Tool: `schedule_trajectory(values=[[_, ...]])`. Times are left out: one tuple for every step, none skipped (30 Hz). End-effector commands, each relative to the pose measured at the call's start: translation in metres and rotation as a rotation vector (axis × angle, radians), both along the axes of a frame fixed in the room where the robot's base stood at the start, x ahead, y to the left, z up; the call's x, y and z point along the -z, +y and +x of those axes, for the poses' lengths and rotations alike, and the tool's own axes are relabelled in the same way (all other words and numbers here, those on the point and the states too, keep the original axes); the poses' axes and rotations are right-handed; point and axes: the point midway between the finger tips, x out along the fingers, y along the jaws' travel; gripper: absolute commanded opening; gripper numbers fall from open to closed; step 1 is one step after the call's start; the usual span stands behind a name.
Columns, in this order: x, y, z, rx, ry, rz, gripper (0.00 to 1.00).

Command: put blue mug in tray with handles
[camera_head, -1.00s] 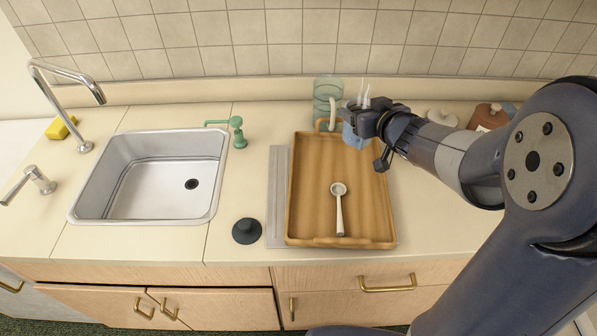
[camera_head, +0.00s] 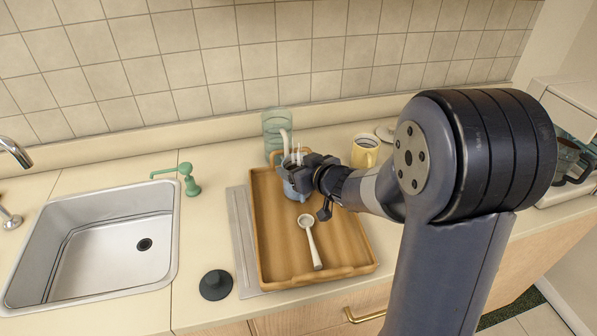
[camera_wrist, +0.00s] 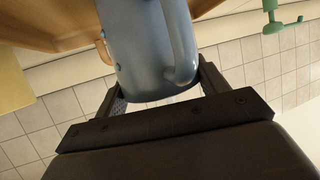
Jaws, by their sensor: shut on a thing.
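The blue mug (camera_head: 294,190) is held in my gripper (camera_head: 300,170) over the back part of the wooden tray with handles (camera_head: 270,225). I cannot tell whether the mug's base touches the tray floor. The tray's back handle is partly behind the mug and gripper. A pale spoon (camera_head: 311,243) lies in the tray's front half.
A greenish clear pitcher (camera_head: 276,130) stands just behind the tray. A yellow mug (camera_head: 365,152) stands right of it. The tiled wall is behind.

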Motion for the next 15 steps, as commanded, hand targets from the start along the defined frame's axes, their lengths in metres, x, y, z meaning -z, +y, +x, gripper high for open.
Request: schedule_trajectory(values=[[0.0031, 0.0001, 0.0004, 0.0, -0.003, 0.001, 0.3], [0.0033, 0.0001, 0.0005, 0.001, -0.003, 0.001, 0.3], [0.003, 0.0001, 0.0005, 0.001, -0.004, 0.002, 0.3], [0.0027, 0.0001, 0.0005, 0.001, -0.004, 0.002, 0.3], [0.0023, 0.0, 0.0005, 0.001, -0.004, 0.002, 0.3], [0.0023, 0.0001, 0.0005, 0.001, -0.004, 0.002, 0.3], [0.0023, 0.0001, 0.0005, 0.001, -0.004, 0.002, 0.3], [0.0023, 0.0001, 0.0005, 0.001, -0.004, 0.002, 0.3], [0.0026, 0.0, 0.0005, 0.001, -0.004, 0.002, 0.3], [0.0033, 0.0, 0.0004, 0.001, -0.004, 0.002, 0.3], [0.0044, 0.0, 0.0004, 0.001, -0.004, 0.002, 0.3], [0.006, 0.0, 0.0004, 0.001, -0.004, 0.002, 0.3], [0.007, 0.0, 0.0004, 0.001, -0.004, 0.002, 0.3], [0.0078, 0.0, 0.0004, 0.001, -0.004, 0.002, 0.3], [0.0085, -0.0001, 0.0, 0.001, -0.001, 0.0, 0.71]])
